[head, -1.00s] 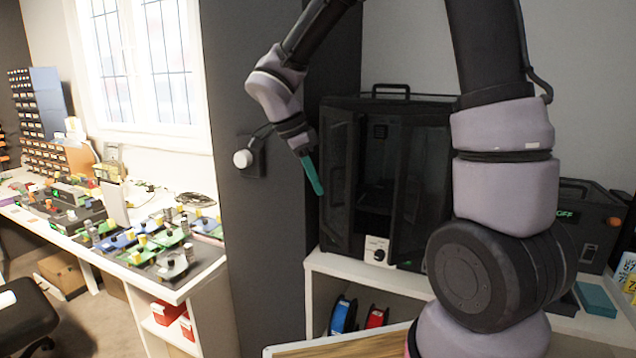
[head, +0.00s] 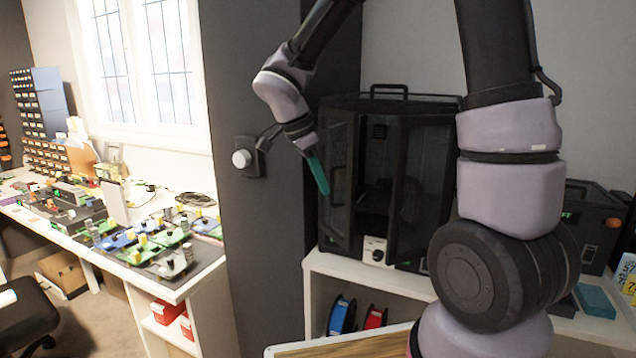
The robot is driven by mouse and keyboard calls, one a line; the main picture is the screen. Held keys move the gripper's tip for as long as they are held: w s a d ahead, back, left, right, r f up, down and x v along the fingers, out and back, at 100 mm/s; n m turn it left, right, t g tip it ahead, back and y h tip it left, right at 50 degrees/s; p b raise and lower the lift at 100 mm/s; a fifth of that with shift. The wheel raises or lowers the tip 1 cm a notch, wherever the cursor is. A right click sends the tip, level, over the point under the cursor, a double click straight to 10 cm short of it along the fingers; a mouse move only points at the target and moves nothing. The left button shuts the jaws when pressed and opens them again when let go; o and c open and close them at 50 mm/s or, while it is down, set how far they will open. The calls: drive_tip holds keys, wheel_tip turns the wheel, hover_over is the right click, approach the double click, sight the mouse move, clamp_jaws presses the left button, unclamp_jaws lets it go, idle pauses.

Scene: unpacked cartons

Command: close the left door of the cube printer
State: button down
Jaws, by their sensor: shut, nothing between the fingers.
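The cube printer (head: 389,100) is a black enclosure with a top handle, standing on a white shelf. Its left door (head: 340,190) is a dark framed panel that stands ajar, swung out toward me at the left. Its right door (head: 421,195) also stands open, partly behind my arm. The dark inside shows between them. My gripper (head: 318,176) has teal fingers and is shut and empty. It overlaps the left door's outer left part in the picture; I cannot tell whether it touches.
A white dial box (head: 375,250) sits at the printer's front. A dark wall column with a round knob (head: 242,159) is close left of my gripper. A cluttered workbench (head: 190,290) stands at the left.

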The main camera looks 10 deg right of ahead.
sight(353, 179)
drive_tip(key=shift+s+d+n, duration=0.15)
drive_tip(key=shift+d+n, duration=0.45)
drive_tip(key=shift+d, duration=0.25)
drive_tip(key=d+n, duration=0.1)
drive_tip(key=d+n+t, duration=0.1)
drive_tip(key=d, duration=0.1)
drive_tip(key=d+n, duration=0.1)
drive_tip(key=d, duration=0.1)
drive_tip(key=shift+w+d+t+y, duration=0.25)
drive_tip(key=shift+t+y, duration=0.05)
drive_tip(key=shift+w+d, duration=0.2)
drive_tip(key=shift+d, duration=0.3)
drive_tip(key=shift+w+d, duration=0.15)
drive_tip(key=shift+d, duration=0.3)
